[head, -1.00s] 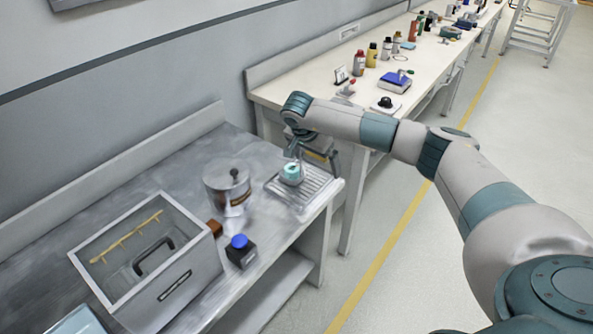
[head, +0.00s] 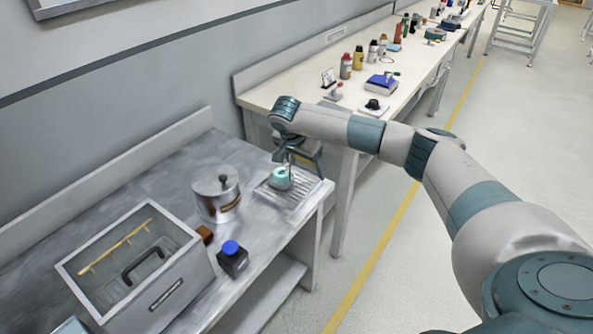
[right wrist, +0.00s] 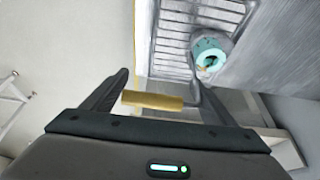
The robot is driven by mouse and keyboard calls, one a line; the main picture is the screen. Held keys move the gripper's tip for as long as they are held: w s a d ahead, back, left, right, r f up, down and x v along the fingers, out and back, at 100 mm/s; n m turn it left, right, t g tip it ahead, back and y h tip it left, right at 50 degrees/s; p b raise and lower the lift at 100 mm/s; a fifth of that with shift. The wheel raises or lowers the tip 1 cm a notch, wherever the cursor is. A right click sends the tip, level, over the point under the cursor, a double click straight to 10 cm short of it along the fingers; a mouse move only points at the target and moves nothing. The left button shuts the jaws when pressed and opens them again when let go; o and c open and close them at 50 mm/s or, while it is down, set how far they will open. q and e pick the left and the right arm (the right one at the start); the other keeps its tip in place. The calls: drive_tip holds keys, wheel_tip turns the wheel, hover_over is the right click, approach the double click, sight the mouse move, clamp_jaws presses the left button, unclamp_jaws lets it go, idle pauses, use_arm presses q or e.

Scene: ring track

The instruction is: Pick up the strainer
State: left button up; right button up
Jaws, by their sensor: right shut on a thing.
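The strainer shows in the right wrist view as a tan handle (right wrist: 153,100) between my right gripper's fingers, with a thin grey rod at its right end. My right gripper (right wrist: 160,88) is shut on this handle. In the head view my right gripper (head: 288,157) is small and partly hidden by its own wrist, just above a teal cup (head: 282,178). The cup (right wrist: 209,56) stands on a ribbed metal tray (head: 300,200), near the rod. I cannot tell whether the strainer's bowl rests in the cup or is clear of it. My left gripper is not in view.
A metal canister (head: 215,195), a dark bottle with a blue cap (head: 232,260) and an open grey box (head: 150,300) stand on the grey counter left of the tray. A long white bench (head: 350,105) with bottles and devices lies behind.

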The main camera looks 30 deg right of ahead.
drive_tip(key=shift+r, duration=0.15)
